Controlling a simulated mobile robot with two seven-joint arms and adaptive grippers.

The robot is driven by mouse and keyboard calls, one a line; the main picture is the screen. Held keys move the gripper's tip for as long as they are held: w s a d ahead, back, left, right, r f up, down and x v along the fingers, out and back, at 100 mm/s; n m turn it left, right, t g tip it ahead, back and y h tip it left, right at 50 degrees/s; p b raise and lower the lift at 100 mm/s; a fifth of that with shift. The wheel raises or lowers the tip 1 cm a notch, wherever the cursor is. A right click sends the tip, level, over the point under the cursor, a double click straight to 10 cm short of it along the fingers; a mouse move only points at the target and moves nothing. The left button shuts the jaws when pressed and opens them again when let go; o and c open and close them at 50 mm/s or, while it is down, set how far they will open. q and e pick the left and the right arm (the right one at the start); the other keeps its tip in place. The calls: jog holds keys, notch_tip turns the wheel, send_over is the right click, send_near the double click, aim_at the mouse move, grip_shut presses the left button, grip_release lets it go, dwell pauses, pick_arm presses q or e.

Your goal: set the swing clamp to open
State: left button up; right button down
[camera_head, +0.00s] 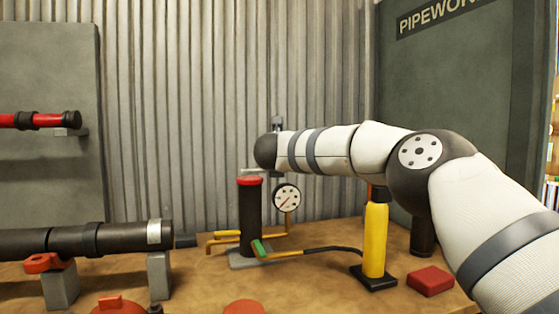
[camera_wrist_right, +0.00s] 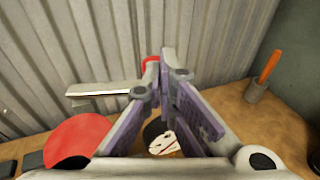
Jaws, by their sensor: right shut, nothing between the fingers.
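In the head view a dark upright cylinder with a red top (camera_head: 250,182) stands on the bench. A grey bar (camera_head: 252,171) lies just above that top, partly hidden by my right arm; it looks like the swing clamp. In the wrist view a pale grey bar (camera_wrist_right: 98,89) runs in from the left towards my right gripper (camera_wrist_right: 167,68). The gripper is shut and empty, with a red piece (camera_wrist_right: 150,65) partly hidden behind its tips. I cannot tell whether they touch. A red disc (camera_wrist_right: 72,140) lies at lower left. My left gripper is out of view.
A dial gauge (camera_head: 286,197) on a yellow pipe stands right of the cylinder. A yellow post (camera_head: 375,240) and red block (camera_head: 430,281) are further right. A black pipe (camera_head: 90,240) on supports lies left. The corrugated wall (camera_head: 180,110) is close behind.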

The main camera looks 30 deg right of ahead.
jog(key=shift+w+d+t+y, duration=0.15)
jog(key=shift+t+y, duration=0.15)
jog(key=shift+y, duration=0.1)
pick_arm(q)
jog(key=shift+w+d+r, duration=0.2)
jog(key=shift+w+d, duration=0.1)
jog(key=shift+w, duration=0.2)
pick_arm(e)
jog(key=shift+w+d, duration=0.35)
jog(key=shift+w, duration=0.05)
